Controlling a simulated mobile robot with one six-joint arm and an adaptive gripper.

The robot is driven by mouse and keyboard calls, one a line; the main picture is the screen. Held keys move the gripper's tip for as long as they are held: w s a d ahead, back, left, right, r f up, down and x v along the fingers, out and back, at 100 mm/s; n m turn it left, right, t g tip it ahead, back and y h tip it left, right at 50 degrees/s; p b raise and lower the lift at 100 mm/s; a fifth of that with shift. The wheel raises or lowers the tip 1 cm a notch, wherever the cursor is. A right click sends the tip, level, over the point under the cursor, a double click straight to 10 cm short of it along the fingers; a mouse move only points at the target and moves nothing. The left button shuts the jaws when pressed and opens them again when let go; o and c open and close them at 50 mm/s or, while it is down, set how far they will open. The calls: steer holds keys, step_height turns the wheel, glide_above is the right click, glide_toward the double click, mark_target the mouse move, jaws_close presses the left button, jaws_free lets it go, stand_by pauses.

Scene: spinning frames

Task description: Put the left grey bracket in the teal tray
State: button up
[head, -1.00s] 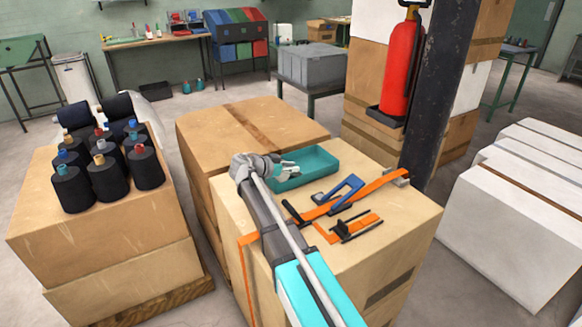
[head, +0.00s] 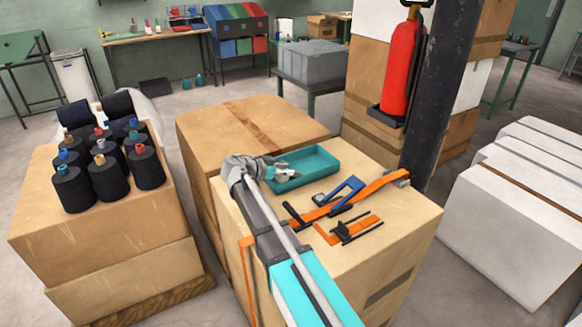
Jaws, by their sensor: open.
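The teal tray (head: 318,168) lies on the cardboard box top, toward its far side. My gripper (head: 281,173) is at the tray's near left corner, its fingers over or just beside the rim; it is open. I cannot clearly make out a grey bracket. Small grey and pale parts at the tray's left end blend with my fingers, so I cannot tell whether a bracket lies there. My arm hides part of the box top.
A blue clamp-like tool (head: 345,193), an orange strap (head: 372,189) and an orange-and-black tool (head: 345,231) lie in front of the tray. A dark pillar (head: 439,100) with a red extinguisher (head: 401,68) rises behind to the right. Thread cones (head: 108,178) stand left.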

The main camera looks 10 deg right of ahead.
steer(key=p+v, duration=0.2)
steer(key=v, duration=0.7)
steer(key=shift+w+r+p, duration=0.2)
steer(key=shift+w+p, duration=0.1)
steer(key=shift+p, duration=0.1)
